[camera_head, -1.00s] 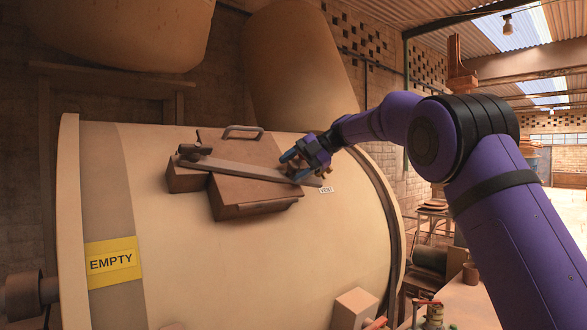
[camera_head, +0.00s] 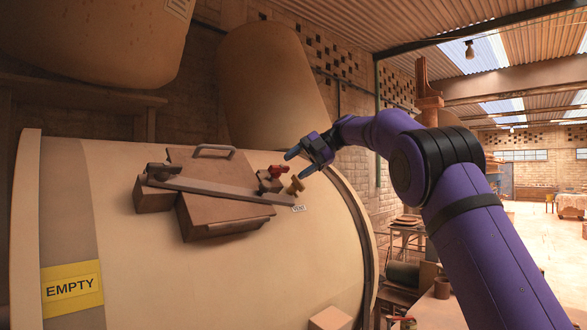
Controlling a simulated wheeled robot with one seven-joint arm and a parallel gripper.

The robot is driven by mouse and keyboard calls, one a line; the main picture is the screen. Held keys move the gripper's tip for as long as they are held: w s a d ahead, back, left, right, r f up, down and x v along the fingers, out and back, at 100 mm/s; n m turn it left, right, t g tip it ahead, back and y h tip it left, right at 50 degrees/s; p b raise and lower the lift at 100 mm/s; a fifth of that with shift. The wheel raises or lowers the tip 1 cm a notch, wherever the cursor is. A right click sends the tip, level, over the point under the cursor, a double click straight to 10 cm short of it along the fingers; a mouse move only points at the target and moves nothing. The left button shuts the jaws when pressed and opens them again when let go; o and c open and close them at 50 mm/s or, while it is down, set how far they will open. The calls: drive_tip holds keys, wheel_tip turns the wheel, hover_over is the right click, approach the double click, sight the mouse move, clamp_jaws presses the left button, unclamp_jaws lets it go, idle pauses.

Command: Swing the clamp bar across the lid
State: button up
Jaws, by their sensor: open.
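The clamp bar (camera_head: 225,191) is a long grey-brown bar lying across the brown lid (camera_head: 232,216) on top of the cream drum. Its left end sits at a dark pivot knob (camera_head: 163,169) on a brown block. Its right end lies near a small brass-coloured piece (camera_head: 294,186). The lid has a curved handle (camera_head: 214,149) at its back edge. My gripper (camera_head: 296,164) is open and empty, above and to the right of the bar's right end, with its blue-tipped fingers pointing left. It appears apart from the bar.
A red-topped fitting (camera_head: 275,172) stands just left of the brass-coloured piece, close to my fingers. A VENT label (camera_head: 298,209) is on the drum (camera_head: 320,235). A yellow EMPTY sign (camera_head: 72,288) is at the lower left. Large vessels hang above, with open air right of them.

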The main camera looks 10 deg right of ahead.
sight(285, 203)
drive_tip(key=shift+a, duration=0.2)
drive_tip(key=c, duration=0.6)
drive_tip(key=a+y, duration=0.1)
drive_tip(key=y, duration=0.1)
drive_tip(key=a+m+y, duration=0.1)
drive_tip(key=a+y, duration=0.1)
drive_tip(key=s+a+r+y, duration=0.1)
drive_tip(key=y, duration=0.1)
drive_tip(key=shift+s+a+m+t, duration=0.1)
drive_tip(key=shift+a+m+t, duration=0.2)
drive_tip(key=shift+a+t, duration=0.1)
clamp_jaws()
drive_tip(key=s+d+f+m+t+h, duration=0.25)
drive_tip(key=f+m+t+h, duration=0.35)
drive_tip(key=f+m+t, duration=0.8)
drive_tip(key=s+d+f+m+t+h, duration=0.25)
drive_tip(key=f+m+t+h, duration=0.45)
drive_tip(key=f+m+t, duration=0.7)
drive_tip(key=w+r+m, duration=0.1)
drive_tip(key=w+r, duration=0.2)
drive_tip(key=r, duration=0.1)
drive_tip(key=w+a+r+g, duration=0.1)
drive_tip(key=w+r, duration=0.2)
drive_tip(key=r, duration=0.2)
drive_tip(key=w+a+r+m+g, duration=0.1)
drive_tip(key=w+r, duration=0.1)
drive_tip(key=r, duration=0.3)
drive_tip(key=shift+w+a+m, duration=0.1)
drive_tip(key=shift+w+m, duration=0.2)
drive_tip(key=shift+w, duration=0.1)
